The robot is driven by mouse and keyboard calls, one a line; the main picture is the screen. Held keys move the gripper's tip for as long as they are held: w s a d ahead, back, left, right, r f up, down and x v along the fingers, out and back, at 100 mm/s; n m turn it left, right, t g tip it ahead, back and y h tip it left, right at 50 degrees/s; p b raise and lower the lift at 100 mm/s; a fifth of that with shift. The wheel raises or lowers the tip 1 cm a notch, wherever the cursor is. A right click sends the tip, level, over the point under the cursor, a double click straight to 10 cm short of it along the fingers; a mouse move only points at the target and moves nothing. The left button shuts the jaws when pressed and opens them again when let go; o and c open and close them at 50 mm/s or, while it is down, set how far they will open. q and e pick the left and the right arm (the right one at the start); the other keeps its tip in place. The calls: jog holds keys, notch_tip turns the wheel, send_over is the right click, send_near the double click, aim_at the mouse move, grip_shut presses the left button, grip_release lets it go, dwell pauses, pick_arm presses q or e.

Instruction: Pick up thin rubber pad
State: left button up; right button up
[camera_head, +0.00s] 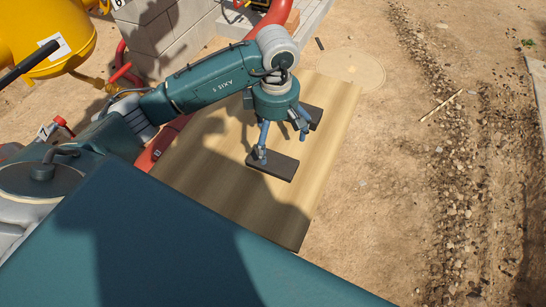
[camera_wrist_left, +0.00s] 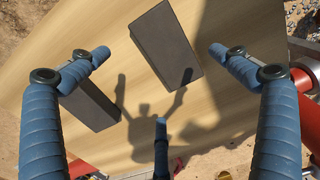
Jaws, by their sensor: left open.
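Two dark, flat rectangular pads lie on a wooden board (camera_head: 220,170). In the head view the nearer pad (camera_head: 275,167) is below my left gripper (camera_head: 282,140), and the farther pad (camera_head: 315,115) is partly hidden behind it. The left wrist view shows one pad (camera_wrist_left: 166,42) at top centre and another, thicker-looking pad (camera_wrist_left: 92,107) at left, partly behind a finger. I cannot tell for certain which is the thin rubber one. My left gripper (camera_wrist_left: 158,53) is open and empty, its blue fingers spread above the board. My right gripper is not seen.
A red pipe (camera_head: 163,143) runs along the board's left side. Grey concrete blocks (camera_head: 160,32) and a yellow drum (camera_head: 55,35) stand at the upper left. Open dirt lies right of the board, with a strip of gravel (camera_head: 465,180) beyond.

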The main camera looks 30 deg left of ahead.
aim_at(273, 156)
pick_arm(q)
jog(key=shift+s+f, duration=0.15)
jog(key=shift+f, duration=0.65)
jog(key=shift+f+p, duration=0.3)
jog(key=f+p, duration=0.1)
jog(key=f, duration=0.2)
jog(key=shift+s+a+f+p, duration=0.15)
jog(key=shift+s+f+p, duration=0.05)
jog(key=shift+f+p, duration=0.15)
jog(key=shift+f, duration=0.55)
jog(key=shift+w, duration=0.1)
jog(key=shift+c, duration=1.3)
jog(key=c, duration=1.2)
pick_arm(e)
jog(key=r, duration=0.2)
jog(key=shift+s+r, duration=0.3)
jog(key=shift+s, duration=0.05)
